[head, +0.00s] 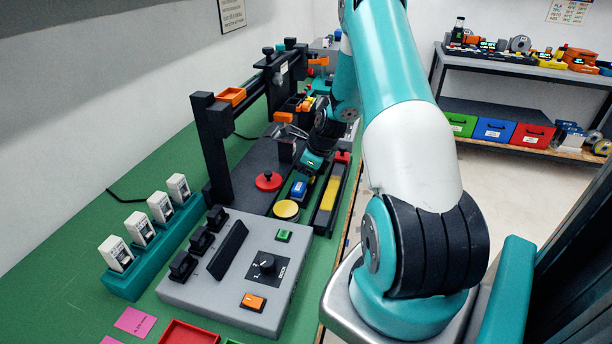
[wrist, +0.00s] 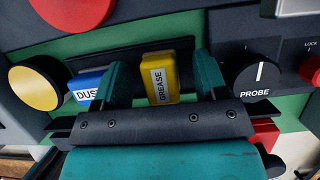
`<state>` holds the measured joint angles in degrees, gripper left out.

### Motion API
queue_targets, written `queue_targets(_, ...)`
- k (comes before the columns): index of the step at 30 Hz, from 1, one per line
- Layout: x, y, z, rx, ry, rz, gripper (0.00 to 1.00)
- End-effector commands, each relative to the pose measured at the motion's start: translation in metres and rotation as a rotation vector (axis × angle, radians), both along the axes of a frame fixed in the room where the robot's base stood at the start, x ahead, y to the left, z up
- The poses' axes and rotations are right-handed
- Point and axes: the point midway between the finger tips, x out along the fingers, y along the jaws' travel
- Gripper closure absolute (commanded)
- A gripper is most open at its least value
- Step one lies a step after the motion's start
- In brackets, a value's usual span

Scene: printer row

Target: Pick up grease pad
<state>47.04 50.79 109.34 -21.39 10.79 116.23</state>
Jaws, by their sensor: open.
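The grease pad (wrist: 158,80) is a yellow block with a white GREASE label, seen in the wrist view. It stands between the two teal fingers of my gripper (wrist: 162,63). The fingers are open, with a visible gap on each side of the pad. A blue block labelled DUST (wrist: 85,86) sits just left of it, partly behind the left finger. In the head view the blue block (head: 299,189) shows below my gripper; I cannot make out the grease pad there.
A yellow round knob (wrist: 36,88) and a red disc (wrist: 72,12) lie left of the pads. A black PROBE dial (wrist: 254,76) is close to the right finger. In the head view, a dark frame post (head: 216,150) and a grey control box (head: 225,275) stand nearby.

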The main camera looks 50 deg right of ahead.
Motion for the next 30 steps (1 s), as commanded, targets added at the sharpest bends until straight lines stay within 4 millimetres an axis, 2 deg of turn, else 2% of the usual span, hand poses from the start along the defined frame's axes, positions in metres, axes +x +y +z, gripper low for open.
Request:
queue_targets(1,0.000,0.000,0.000,0.000,0.000,0.000,0.34)
queue_targets(2,0.000,0.000,0.000,0.000,0.000,0.000,0.39)
queue_targets(6,0.000,0.000,0.000,0.001,0.000,0.000,0.71)
queue_targets(8,0.000,0.000,0.000,0.001,0.000,0.000,0.85)
queue_targets(9,0.000,0.000,0.000,0.001,0.000,0.000,0.87)
queue_targets(13,0.000,0.000,0.000,0.001,0.000,0.000,0.88)
queue_targets(14,0.000,0.000,0.000,0.001,0.000,0.000,0.91)
queue_targets(23,0.000,0.000,0.007,0.000,0.000,0.001,0.91)
queue_targets(26,0.001,-0.001,0.018,-0.003,-0.003,0.001,0.91)
queue_targets(30,0.001,-0.001,0.048,-0.005,-0.005,0.000,0.91)
